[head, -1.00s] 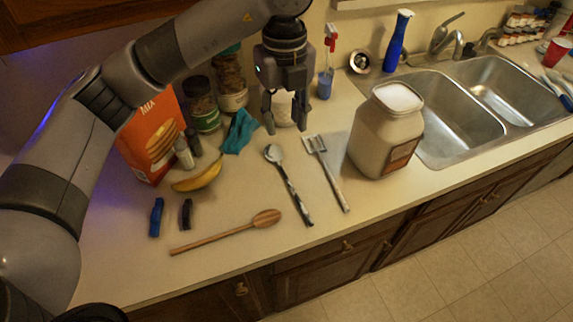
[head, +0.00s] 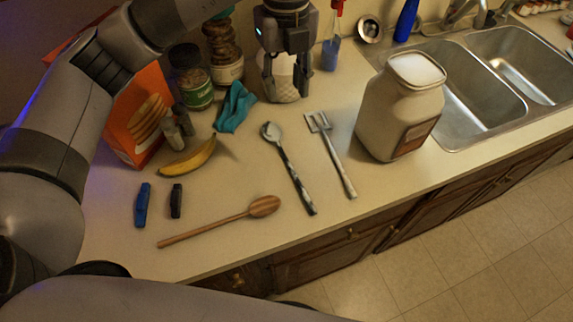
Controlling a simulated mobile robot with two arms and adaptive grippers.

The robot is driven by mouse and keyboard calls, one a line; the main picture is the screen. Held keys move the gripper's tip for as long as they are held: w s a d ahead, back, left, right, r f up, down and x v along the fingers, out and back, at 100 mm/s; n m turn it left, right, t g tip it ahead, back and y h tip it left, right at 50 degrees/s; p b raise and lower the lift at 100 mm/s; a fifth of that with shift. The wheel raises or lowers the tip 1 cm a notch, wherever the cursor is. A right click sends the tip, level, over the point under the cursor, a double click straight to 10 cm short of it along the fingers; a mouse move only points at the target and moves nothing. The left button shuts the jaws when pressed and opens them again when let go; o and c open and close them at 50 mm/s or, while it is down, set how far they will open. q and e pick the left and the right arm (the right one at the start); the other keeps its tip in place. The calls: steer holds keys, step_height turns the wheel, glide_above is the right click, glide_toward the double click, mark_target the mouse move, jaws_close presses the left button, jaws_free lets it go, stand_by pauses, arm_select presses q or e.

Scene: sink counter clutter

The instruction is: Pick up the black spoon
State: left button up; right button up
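The black spoon (head: 288,168) lies on the counter in the middle of the head view. It has a greyish bowl at the far end and a dark, light-patterned handle pointing toward the front edge. My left gripper (head: 286,95) points down beyond the spoon's bowl, above the back of the counter. Its fingers are apart with nothing held between them. A white textured container (head: 284,82) shows behind the fingers. My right gripper is not in view.
A slotted turner (head: 333,152) lies right of the spoon, and a wooden spoon (head: 222,221) lies to the front left. A large jar (head: 398,112) stands by the sink (head: 487,104). A banana (head: 187,158) and teal cloth (head: 235,107) lie to the left.

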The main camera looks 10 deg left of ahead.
arm_select(q)
step_height(320, 180, down, 5)
steer(key=b, duration=0.3)
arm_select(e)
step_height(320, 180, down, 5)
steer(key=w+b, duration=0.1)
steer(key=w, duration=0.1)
arm_select(q)
steer(key=p, duration=0.3)
glide_above(287, 160)
step_height(287, 160, down, 12)
steer(key=shift+w+a+f, duration=0.1)
steer(key=shift+f, duration=0.05)
steer(key=shift+f+p, duration=0.5)
steer(key=shift+f, duration=0.1)
steer(key=f, duration=0.1)
steer(key=f+p, duration=0.1)
steer(key=f, duration=0.1)
steer(key=shift+s+f, duration=0.2)
steer(key=shift+f, duration=0.45)
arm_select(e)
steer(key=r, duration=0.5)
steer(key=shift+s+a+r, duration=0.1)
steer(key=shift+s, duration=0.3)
arm_select(q)
steer(key=shift+c, duration=0.2)
jaws_close()
